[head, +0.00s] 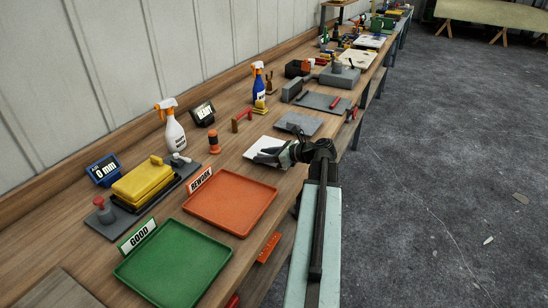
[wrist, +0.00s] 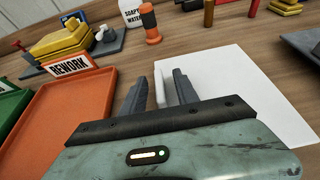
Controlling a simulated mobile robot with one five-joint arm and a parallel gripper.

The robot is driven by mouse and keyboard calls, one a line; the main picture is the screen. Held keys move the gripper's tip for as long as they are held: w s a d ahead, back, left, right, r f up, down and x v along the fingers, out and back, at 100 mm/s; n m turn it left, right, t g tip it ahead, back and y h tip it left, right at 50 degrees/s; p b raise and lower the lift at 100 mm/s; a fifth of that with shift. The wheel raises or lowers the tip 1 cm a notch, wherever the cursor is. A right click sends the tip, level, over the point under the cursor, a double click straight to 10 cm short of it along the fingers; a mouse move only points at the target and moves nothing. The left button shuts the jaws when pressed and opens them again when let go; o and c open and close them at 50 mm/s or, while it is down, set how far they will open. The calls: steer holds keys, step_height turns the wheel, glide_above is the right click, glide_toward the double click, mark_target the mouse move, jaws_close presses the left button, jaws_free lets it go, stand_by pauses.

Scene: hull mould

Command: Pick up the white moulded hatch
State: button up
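My gripper (head: 272,156) is over a white sheet on the bench in the head view. In the wrist view its two dark fingers (wrist: 160,84) stand apart. A narrow white upright piece (wrist: 159,88) shows between them, probably the white moulded hatch seen edge-on. Small gaps seem to remain between it and the fingers. Its lower part is hidden behind the gripper body. In the head view I cannot make out the hatch apart from the white sheet.
The white sheet (wrist: 245,90) lies to the right in the wrist view. The orange REWORK tray (head: 232,201) and green GOOD tray (head: 175,262) are nearer. An orange-and-black cylinder (head: 214,142), a spray bottle (head: 174,132) and a grey plate (head: 299,123) stand around.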

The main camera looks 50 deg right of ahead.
jaws_close()
steer(key=shift+r, duration=0.1)
stand_by(1.2)
